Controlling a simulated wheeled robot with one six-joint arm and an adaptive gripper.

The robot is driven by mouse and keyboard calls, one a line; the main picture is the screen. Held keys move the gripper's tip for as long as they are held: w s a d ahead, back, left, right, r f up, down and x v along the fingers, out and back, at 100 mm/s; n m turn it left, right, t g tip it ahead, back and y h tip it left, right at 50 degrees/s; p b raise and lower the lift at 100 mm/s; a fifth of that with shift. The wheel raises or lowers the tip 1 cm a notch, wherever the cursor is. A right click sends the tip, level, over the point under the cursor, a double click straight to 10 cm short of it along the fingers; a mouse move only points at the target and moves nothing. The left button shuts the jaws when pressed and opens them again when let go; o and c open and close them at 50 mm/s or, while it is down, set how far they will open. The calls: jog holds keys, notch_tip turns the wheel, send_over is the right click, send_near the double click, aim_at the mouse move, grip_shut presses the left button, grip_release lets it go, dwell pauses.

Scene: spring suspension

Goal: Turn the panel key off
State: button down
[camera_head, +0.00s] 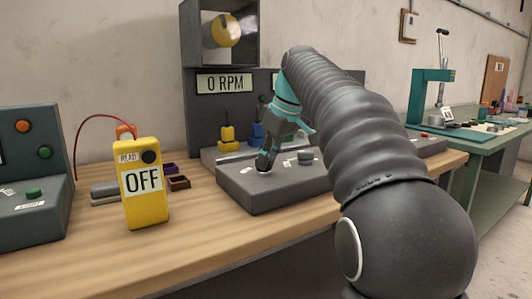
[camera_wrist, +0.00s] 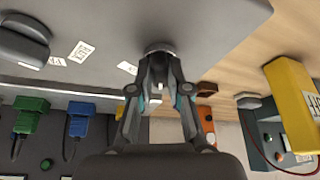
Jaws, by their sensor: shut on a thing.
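The grey control panel box (camera_head: 262,198) sits on the wooden bench, and its top (camera_wrist: 205,25) fills the upper part of the wrist view. My gripper (camera_head: 264,168) points down at the left part of the panel top. In the wrist view my gripper (camera_wrist: 160,62) is shut on the small panel key (camera_wrist: 159,47), whose round grey base shows just beyond the fingertips. The fingers hide most of the key, so its turn angle is unclear. Small white labels (camera_wrist: 127,68) lie beside it.
A dark round knob (camera_head: 305,157) stands on the same panel. A yellow meter (camera_head: 143,200) reading OFF stands to the left. Behind, a display (camera_head: 224,83) reads 0 RPM, near yellow (camera_head: 228,140) and blue connectors. A green-button box (camera_head: 30,215) stands at far left.

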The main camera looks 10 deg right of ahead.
jog(key=shift+n+y, duration=0.3)
jog(key=shift+n, duration=0.5)
jog(key=shift+w, duration=0.1)
jog(key=c, duration=1.1)
grip_release()
jog(key=shift+v, duration=3.8)
